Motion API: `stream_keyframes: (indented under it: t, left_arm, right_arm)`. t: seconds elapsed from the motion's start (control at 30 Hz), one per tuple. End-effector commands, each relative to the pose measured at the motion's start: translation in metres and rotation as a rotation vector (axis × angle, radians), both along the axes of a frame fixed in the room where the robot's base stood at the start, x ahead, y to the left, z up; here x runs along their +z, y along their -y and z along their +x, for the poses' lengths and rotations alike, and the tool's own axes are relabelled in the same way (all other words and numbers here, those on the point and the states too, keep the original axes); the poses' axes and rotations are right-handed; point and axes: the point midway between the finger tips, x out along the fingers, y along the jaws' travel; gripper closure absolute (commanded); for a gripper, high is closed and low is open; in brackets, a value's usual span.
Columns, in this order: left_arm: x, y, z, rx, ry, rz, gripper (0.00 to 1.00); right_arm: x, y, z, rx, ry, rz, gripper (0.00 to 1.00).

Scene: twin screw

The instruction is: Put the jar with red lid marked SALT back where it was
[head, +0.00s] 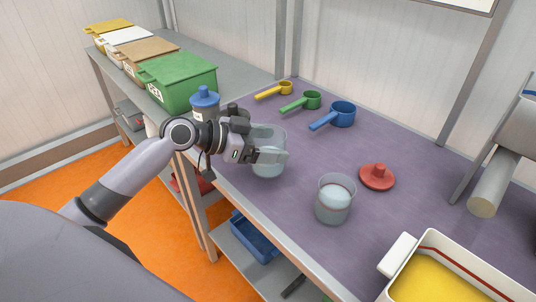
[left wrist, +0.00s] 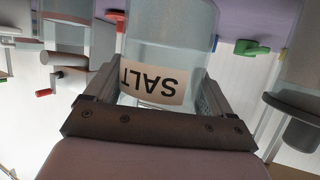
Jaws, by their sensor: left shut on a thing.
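The clear jar marked SALT (left wrist: 165,60) is between the fingers of my left gripper in the left wrist view, its label upside down. In the head view this jar (head: 268,164) is near the left edge of the purple table and looks open at the top, with pale contents. My left gripper (head: 272,155) is shut around its side. I cannot tell whether its base touches the table. A red lid with a knob (head: 377,176) lies apart on the table to the right. My right gripper is not in view.
A second open jar (head: 334,200) with pale contents stands at the front. A blue-lidded jar (head: 205,103) is behind my gripper. Yellow (head: 274,91), green (head: 302,101) and blue (head: 335,114) scoops lie at the back. A tray (head: 435,238) of yellow material is front right.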

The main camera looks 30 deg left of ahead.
Motion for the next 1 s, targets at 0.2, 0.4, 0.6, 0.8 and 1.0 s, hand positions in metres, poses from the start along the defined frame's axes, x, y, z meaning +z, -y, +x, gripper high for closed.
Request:
stream_keyframes:
  t: [0.2,0.4,0.6,0.8,1.0]
  left_arm:
    - [-0.029,0.000,0.000,0.001,0.000,-0.003,0.53]
    - [-0.031,0.000,0.000,0.000,0.001,-0.001,0.53]
    - [-0.035,0.000,0.000,0.000,0.001,-0.001,0.53]
    - [-0.035,0.000,0.000,-0.001,-0.002,0.000,0.00]
    - [-0.031,0.000,0.000,-0.001,-0.002,0.000,0.00]
  right_arm:
    - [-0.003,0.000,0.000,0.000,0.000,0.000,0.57]
    - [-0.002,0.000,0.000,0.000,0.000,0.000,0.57]
    - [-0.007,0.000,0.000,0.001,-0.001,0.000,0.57]
    - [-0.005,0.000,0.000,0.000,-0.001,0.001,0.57]
    - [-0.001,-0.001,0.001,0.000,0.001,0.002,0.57]
